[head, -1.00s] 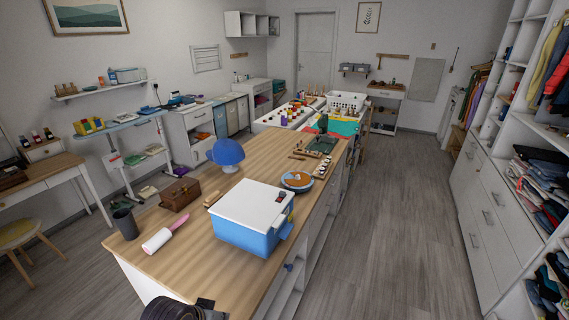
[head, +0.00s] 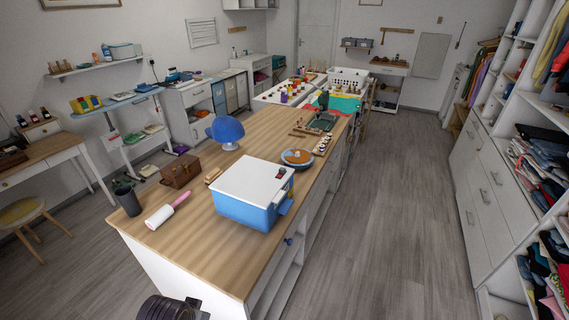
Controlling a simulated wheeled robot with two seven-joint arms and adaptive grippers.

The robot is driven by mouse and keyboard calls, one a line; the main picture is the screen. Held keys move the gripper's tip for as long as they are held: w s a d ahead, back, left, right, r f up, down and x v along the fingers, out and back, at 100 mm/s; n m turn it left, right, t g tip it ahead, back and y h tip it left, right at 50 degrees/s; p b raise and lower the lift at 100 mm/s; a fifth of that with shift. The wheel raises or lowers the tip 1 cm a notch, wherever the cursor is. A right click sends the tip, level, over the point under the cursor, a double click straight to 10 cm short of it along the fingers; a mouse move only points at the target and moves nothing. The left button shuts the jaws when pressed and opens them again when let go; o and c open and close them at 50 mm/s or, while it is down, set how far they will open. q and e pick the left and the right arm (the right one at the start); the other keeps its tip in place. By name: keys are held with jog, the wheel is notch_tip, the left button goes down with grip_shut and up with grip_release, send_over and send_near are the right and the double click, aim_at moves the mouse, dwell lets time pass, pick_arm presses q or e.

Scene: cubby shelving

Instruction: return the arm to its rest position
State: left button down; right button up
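A dark ribbed part of my own arm (head: 168,309) shows at the bottom edge of the head view, left of centre. It is in front of the near end of the wood-topped workbench (head: 212,240). Most of this arm is cut off by the frame. No gripper fingers show, so neither gripper's opening can be seen. I cannot tell which arm this part belongs to.
On the workbench stand a blue box with a white lid (head: 245,211), a lint roller (head: 167,210), a dark cup (head: 127,198), a brown box (head: 181,171) and a blue domed object (head: 226,131). Grey floor (head: 388,220) is clear between the bench and the right shelving (head: 488,195).

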pick_arm(q)
jog(key=s+f+g, duration=0.1)
jog(key=s+f, duration=0.1)
jog(key=f, duration=1.4)
jog(key=s+f, duration=0.2)
jog(key=f, duration=1.4)
jog(key=s+a+f, duration=0.2)
jog(key=s+f, duration=0.7)
jog(key=s, duration=0.1)
jog(key=s+a+f+g, duration=0.1)
jog(key=s+a+f, duration=0.1)
jog(key=s+f, duration=0.7)
jog(key=s, duration=0.2)
jog(key=shift+s+f, duration=0.3)
jog(key=shift+f, duration=0.1)
